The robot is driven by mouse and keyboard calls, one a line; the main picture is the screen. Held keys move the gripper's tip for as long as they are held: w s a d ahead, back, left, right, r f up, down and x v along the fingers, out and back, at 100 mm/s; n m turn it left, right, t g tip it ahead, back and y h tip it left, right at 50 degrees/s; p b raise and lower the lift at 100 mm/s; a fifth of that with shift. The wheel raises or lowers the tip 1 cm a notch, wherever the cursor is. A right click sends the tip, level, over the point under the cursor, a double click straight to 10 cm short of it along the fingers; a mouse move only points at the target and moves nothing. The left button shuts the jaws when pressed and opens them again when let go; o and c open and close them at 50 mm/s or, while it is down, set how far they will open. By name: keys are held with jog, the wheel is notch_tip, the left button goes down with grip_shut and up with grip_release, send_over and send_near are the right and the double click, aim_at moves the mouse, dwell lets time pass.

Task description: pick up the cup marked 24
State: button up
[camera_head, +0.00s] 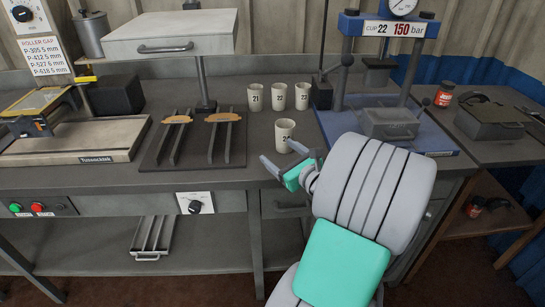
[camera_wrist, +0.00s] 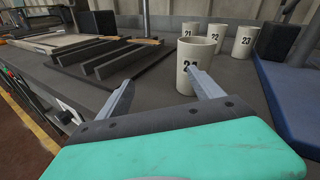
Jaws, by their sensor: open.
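A pale cup (camera_head: 285,127) stands upright on the dark bench, in front of the other cups. Its label looks like 24, but a gripper finger partly covers the digits in the wrist view (camera_wrist: 197,50). My gripper (camera_head: 281,156) is open and empty, just on the near side of this cup. In the wrist view the cup stands beyond the fingertips (camera_wrist: 160,80), right of the gap's middle. The right finger overlaps its lower front; I cannot tell whether they touch.
Behind stand cups marked 21 (camera_head: 255,98), 22 (camera_head: 279,97) and 23 (camera_head: 302,97). To the left, a dark rack (camera_head: 194,157) holds brake shoes. To the right is a press on a blue base (camera_head: 424,140). Bare bench lies between rack and cup.

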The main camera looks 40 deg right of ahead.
aim_at(285, 138)
jog(key=d+m, duration=0.1)
jog(key=s+d+m+h, duration=0.1)
jog(key=d+m, duration=0.1)
jog(key=d+m+t+h, duration=0.1)
jog(key=shift+s+d+f+b, duration=0.15)
jog(key=shift+s+d+b, duration=0.15)
jog(key=shift+s, duration=0.1)
jog(key=shift+m+h, duration=0.3)
jog(key=x, duration=0.7)
jog(key=shift+w+d, duration=0.1)
jog(key=shift+w, duration=0.05)
jog(key=shift+c, duration=0.4)
jog(key=c, duration=1.5)
